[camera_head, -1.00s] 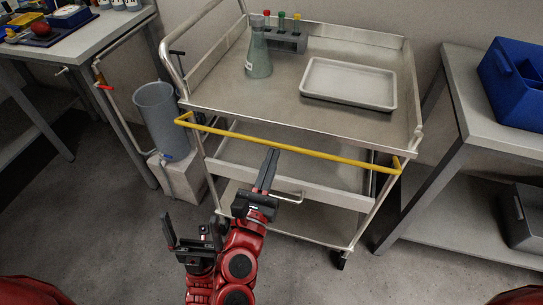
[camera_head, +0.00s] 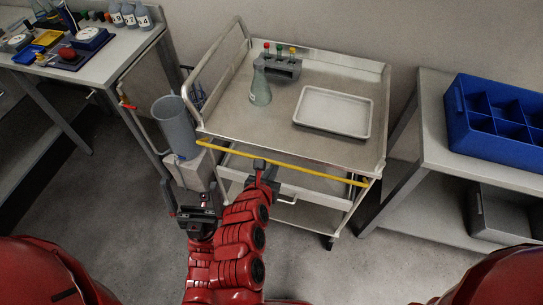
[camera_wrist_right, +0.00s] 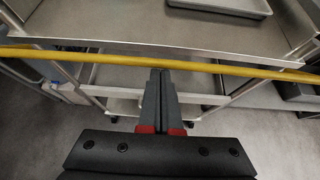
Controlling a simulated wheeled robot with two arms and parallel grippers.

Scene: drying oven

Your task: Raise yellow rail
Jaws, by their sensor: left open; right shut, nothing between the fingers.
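The yellow rail (camera_head: 310,170) runs along the front of the metal cart (camera_head: 335,80), just below its top shelf edge. My right gripper (camera_head: 260,165) is shut and empty, with its fingertips overlapping the middle of the rail in the head view. In the right wrist view, the rail (camera_wrist_right: 225,68) crosses just beyond the shut fingertips (camera_wrist_right: 160,76); I cannot tell whether they touch it. My left gripper (camera_head: 187,200) is open and empty, lower and to the left of the right one, apart from the rail.
On the cart stand a flask (camera_head: 260,88), a tube rack (camera_head: 282,67) and a shallow tray (camera_head: 333,111). A grey bin (camera_head: 175,128) stands at the cart's left. A bench with a blue divided box (camera_head: 495,115) is at right. The floor in front is clear.

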